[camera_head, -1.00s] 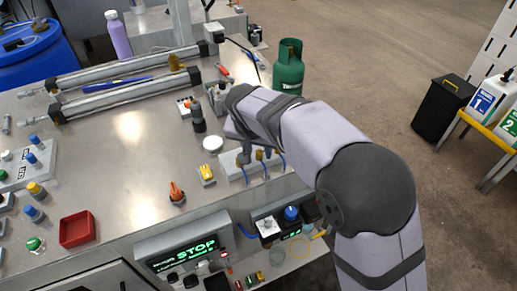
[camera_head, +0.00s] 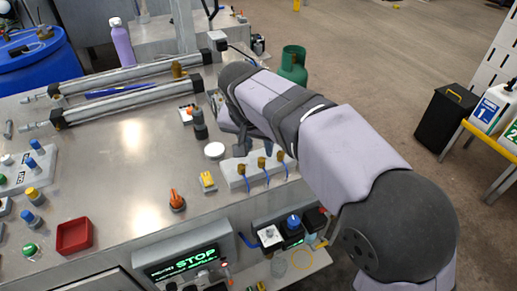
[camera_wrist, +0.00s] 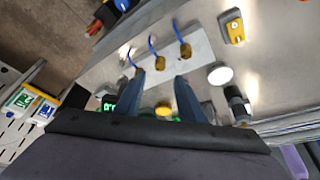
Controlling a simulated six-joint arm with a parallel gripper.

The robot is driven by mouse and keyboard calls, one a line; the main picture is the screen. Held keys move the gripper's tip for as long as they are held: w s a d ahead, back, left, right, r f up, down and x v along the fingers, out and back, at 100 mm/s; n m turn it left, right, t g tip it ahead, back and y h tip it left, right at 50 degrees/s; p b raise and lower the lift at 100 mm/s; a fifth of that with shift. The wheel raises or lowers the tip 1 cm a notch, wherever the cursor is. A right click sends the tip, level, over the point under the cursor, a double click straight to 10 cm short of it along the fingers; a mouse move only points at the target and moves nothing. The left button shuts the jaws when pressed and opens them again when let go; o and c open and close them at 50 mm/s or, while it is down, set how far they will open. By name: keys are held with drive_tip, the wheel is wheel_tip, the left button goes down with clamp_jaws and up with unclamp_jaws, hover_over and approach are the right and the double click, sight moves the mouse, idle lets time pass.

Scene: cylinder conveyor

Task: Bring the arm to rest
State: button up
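My arm reaches from the lower right over the right part of the metal table (camera_head: 110,180). My gripper (camera_wrist: 162,82) shows in the wrist view with its two dark fingers spread apart and nothing held between them. In the head view the gripper is mostly hidden behind my own arm, with a finger showing just above the white block (camera_head: 234,179). The block carries brass fittings with blue leads. In the wrist view the block (camera_wrist: 198,45) lies beyond the fingertips. I cannot tell the gap between them.
A green gas bottle (camera_head: 293,65) is behind the arm. A lit STOP panel (camera_head: 184,263) is at the front. Floor is open at the upper right.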

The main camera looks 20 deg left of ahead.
idle(0.3)
drive_tip(key=s+d+f+g+h, duration=0.15)
drive_tip(key=s+d+f, duration=0.35)
drive_tip(key=d, duration=0.9)
drive_tip(key=s+d+f+g+y, duration=0.15)
drive_tip(key=d+f, duration=0.45)
drive_tip(key=d, duration=0.8)
drive_tip(key=s+d+f, duration=0.2)
drive_tip(key=s+d, duration=0.1)
drive_tip(key=s, duration=0.2)
drive_tip(key=s+d+f+g, duration=0.1)
drive_tip(key=s+d+f, duration=0.1)
drive_tip(key=s, duration=0.3)
drive_tip(key=shift+s+d+f+m+g, duration=0.15)
drive_tip(key=shift+d+f+m+g, duration=0.2)
drive_tip(key=shift+d, duration=0.2)
